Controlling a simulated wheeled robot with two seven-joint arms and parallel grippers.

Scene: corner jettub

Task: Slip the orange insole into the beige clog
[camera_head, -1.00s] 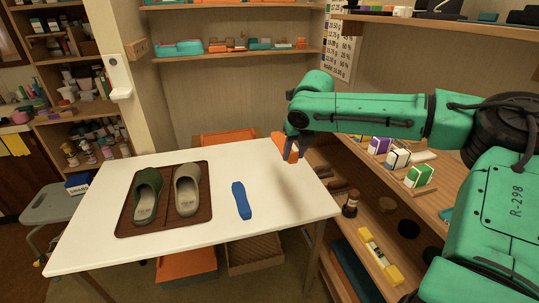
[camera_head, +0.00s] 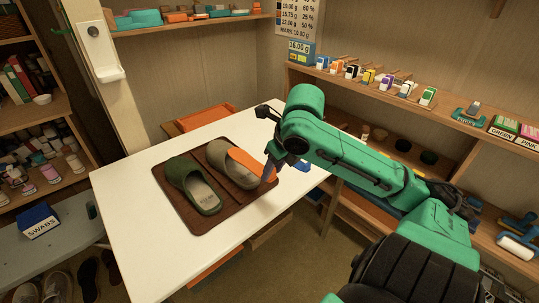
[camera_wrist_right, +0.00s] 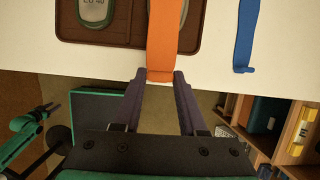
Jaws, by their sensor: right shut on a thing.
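The beige clog (camera_head: 219,153) lies on a brown mat (camera_head: 172,196) on the white table, to the right of the green clog (camera_head: 189,183). My right gripper (camera_head: 269,172) is shut on the heel end of the orange insole (camera_head: 244,166). The insole reaches from the jaws over the open heel part of the beige clog. In the right wrist view the insole (camera_wrist_right: 166,35) runs up between the fingers (camera_wrist_right: 159,78) and hides most of the clog (camera_wrist_right: 192,12). I cannot tell whether its front end is inside the clog.
A blue insole (camera_wrist_right: 246,35) lies on the table right of the mat, partly hidden by my right arm in the head view. Wooden shelves (camera_head: 375,87) with small boxes stand at the right. The table's front left (camera_head: 135,235) is bare.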

